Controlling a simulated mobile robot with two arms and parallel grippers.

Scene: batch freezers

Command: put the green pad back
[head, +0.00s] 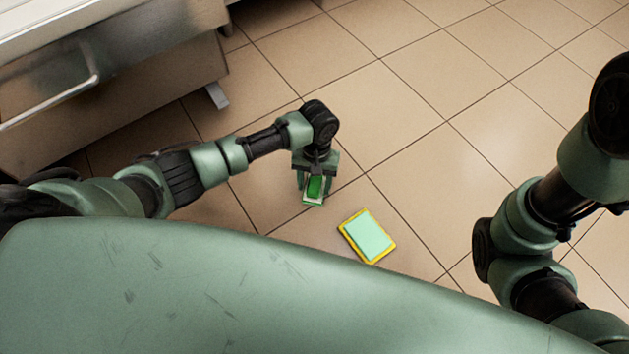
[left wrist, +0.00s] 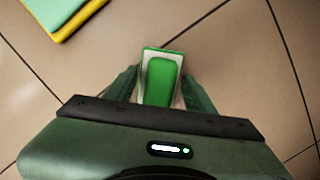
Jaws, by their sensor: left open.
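A small bright green pad with a pale border (head: 315,187) is between the fingers of my left gripper (head: 316,178) in the head view. In the left wrist view the green pad (left wrist: 160,80) lies lengthwise between the two fingers (left wrist: 160,88). The left gripper is open and points down at the floor. The fingers are on either side of the pad, and I cannot tell whether either one touches it. The gripper partly covers the pad in the head view. The right gripper is outside both views.
A flat mint-green slab with a yellow border (head: 368,237) lies on the tiled floor (head: 400,130), right of the left gripper. It shows at the wrist view's upper left (left wrist: 62,12). A steel cabinet with a handle (head: 110,100) stands at the left. Floor beyond is clear.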

